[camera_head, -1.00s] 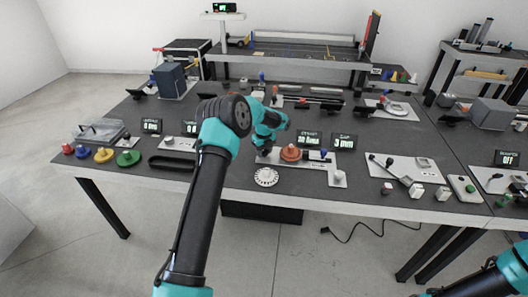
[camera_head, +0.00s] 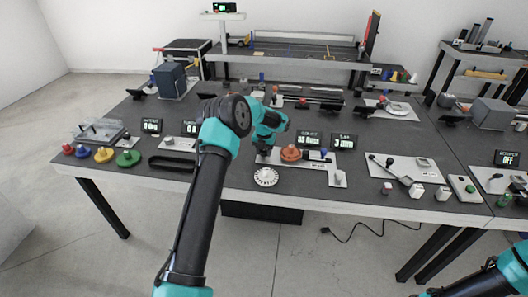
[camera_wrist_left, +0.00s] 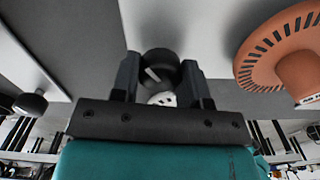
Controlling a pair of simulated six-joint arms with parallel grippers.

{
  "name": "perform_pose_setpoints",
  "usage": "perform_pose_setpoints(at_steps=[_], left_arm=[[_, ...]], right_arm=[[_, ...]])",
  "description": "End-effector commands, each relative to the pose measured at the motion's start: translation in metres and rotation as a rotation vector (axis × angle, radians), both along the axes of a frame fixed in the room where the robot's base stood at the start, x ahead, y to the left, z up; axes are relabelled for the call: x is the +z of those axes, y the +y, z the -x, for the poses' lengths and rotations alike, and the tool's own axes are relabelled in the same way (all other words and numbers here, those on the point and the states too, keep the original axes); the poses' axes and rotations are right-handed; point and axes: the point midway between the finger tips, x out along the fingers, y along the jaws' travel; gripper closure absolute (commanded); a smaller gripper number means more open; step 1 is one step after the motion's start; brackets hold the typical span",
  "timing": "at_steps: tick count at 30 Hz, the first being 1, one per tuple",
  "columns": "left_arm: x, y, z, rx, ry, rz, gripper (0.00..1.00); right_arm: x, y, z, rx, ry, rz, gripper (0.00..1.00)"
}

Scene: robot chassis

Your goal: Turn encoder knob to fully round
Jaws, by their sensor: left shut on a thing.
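The encoder knob (camera_wrist_left: 158,66) is a dark round knob with a white pointer line, seen in the left wrist view. My left gripper (camera_wrist_left: 160,78) is shut on it, with one dark finger on each side. In the head view my left gripper (camera_head: 263,156) points down at the left end of a light panel (camera_head: 312,169), where its wrist hides most of the knob. An orange slotted disc (camera_head: 290,153) sits just right of the gripper; it also shows in the left wrist view (camera_wrist_left: 262,62). My right gripper is outside the views; only part of that arm shows at bottom right.
Two small displays (camera_head: 308,139) and (camera_head: 344,142) stand behind the panel, the right one seeming to read 3 mm. A white toothed disc (camera_head: 266,176) lies in front of the gripper. Colored knobs (camera_head: 104,155) stand at the left edge.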

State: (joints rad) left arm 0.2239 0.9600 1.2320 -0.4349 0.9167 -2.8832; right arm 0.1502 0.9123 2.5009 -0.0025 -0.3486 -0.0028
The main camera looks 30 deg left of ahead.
Motion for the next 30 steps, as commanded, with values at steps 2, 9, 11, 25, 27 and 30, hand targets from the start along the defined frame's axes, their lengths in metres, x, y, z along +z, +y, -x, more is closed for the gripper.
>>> perform_pose_setpoints(at_steps=[2, 9, 11, 25, 27, 30], left_arm=[[0.0008, 0.0004, -0.0003, -0.032, -0.002, 0.000, 0.83], [0.0008, 0.0004, -0.0003, -0.084, -0.002, 0.000, 0.83], [0.0008, 0.0004, -0.0003, -0.087, -0.002, 0.000, 0.83], [0.0006, 0.0003, -0.0002, -0.087, -0.001, 0.000, 0.44], [0.0005, 0.0003, -0.0002, -0.087, -0.001, 0.000, 0.37], [0.0003, 0.0001, -0.0002, -0.087, -0.001, 0.000, 0.33]], right_arm=[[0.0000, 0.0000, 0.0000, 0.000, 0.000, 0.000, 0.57], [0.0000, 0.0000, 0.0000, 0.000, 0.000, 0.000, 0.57], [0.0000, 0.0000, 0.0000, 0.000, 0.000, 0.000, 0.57], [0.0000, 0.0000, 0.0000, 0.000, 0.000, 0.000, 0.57], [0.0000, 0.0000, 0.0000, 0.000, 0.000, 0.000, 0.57], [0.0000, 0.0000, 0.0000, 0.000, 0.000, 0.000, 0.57]])
